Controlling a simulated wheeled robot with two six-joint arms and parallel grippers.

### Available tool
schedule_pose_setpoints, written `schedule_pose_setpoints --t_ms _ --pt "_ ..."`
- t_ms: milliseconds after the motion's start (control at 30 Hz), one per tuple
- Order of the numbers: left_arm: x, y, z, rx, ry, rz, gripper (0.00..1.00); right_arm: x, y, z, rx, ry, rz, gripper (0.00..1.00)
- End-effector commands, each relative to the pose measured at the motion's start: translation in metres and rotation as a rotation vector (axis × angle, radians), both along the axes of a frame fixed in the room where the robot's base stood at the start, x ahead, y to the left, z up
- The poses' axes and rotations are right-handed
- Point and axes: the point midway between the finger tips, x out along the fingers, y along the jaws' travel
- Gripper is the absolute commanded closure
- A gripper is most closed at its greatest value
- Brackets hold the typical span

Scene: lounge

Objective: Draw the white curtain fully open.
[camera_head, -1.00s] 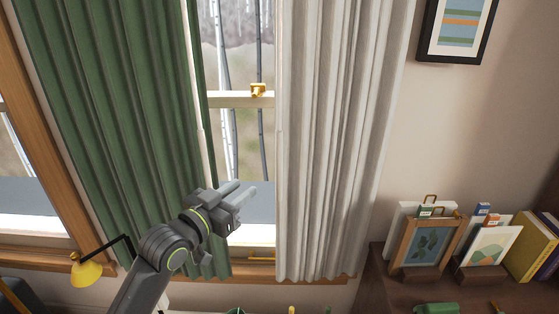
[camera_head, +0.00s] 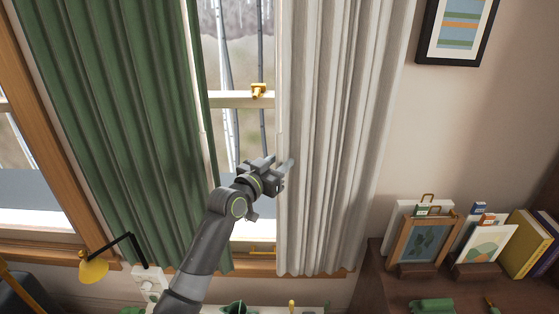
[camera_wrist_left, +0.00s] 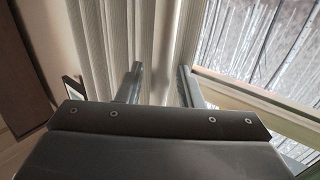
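The white curtain (camera_head: 335,140) hangs in folds over the right part of the window, and its left edge is near the middle of the head view. It also fills the upper middle of the left wrist view (camera_wrist_left: 115,45). My left gripper (camera_head: 282,162) is at the curtain's left edge, around mid-height in the head view. In the left wrist view my left gripper (camera_wrist_left: 160,78) has its two fingers apart, with the edge folds ahead of and between them. I cannot tell whether they touch the cloth. My right gripper is not in view.
A green curtain (camera_head: 110,130) hangs at left, with bare window glass (camera_head: 243,60) between the curtains. A brass window latch (camera_head: 258,90) is on the sash. A yellow lamp (camera_head: 93,266) stands lower left. A cabinet (camera_head: 375,290) with frames and books stands at right.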

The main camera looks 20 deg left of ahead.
Motion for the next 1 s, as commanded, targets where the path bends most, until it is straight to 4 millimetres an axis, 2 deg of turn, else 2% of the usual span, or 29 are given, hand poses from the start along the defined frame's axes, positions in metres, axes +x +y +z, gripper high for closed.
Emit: schedule_pose_setpoints --t_ms 333,600,1000 --pt "0.0029 -0.0011 0.0001 -0.001 -0.001 0.000 0.67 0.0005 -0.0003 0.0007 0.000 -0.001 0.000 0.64" --pt "0.0027 -0.0011 0.0000 -0.001 -0.001 0.000 1.00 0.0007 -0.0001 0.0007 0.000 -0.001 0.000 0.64" --pt "0.0056 0.0011 -0.0014 -0.001 -0.001 -0.001 1.00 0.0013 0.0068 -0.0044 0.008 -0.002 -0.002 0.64"
